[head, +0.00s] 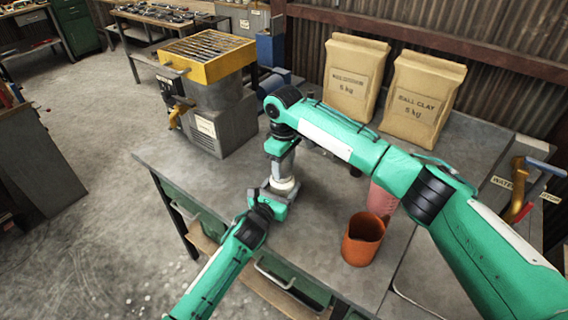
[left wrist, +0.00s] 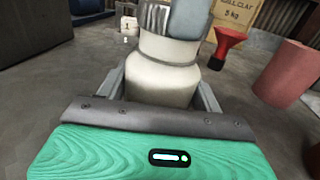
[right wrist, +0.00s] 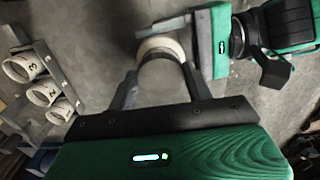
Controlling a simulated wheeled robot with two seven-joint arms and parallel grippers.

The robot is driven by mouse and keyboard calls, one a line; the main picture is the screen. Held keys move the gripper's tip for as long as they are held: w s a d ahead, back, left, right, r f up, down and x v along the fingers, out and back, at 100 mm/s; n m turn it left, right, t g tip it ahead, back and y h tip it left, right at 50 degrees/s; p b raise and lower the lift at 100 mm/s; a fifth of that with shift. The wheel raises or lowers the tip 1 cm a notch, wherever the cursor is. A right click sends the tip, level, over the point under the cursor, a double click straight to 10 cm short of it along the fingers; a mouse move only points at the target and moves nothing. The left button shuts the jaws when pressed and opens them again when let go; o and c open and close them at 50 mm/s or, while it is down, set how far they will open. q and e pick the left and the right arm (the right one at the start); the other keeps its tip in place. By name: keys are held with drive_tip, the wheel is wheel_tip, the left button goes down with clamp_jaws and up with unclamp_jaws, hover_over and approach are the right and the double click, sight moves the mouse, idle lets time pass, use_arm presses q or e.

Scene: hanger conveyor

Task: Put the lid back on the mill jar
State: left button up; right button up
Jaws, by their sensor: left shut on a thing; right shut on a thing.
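The cream mill jar (left wrist: 160,82) stands upright between the fingers of my left gripper (head: 274,201), which is shut on it; its pale body also shows in the head view (head: 284,186). My right gripper (head: 283,161) points down from above, directly over the jar, and is shut on the lid (left wrist: 155,18), a grey metallic piece at the jar's top. In the right wrist view, a cream rim (right wrist: 160,44) shows between my right gripper's fingers (right wrist: 158,85). The fingers partly hide the lid, and I cannot tell whether it is fully seated.
An orange jug (head: 363,240) and a pink container (head: 381,198) stand on the bench right of the jar, under my right arm. Two clay bags (head: 353,75) stand at the back. A yellow-topped machine (head: 205,60) stands at the left. Numbered white cups (right wrist: 22,67) sit in a rack.

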drive_tip(key=shift+f, duration=0.5)
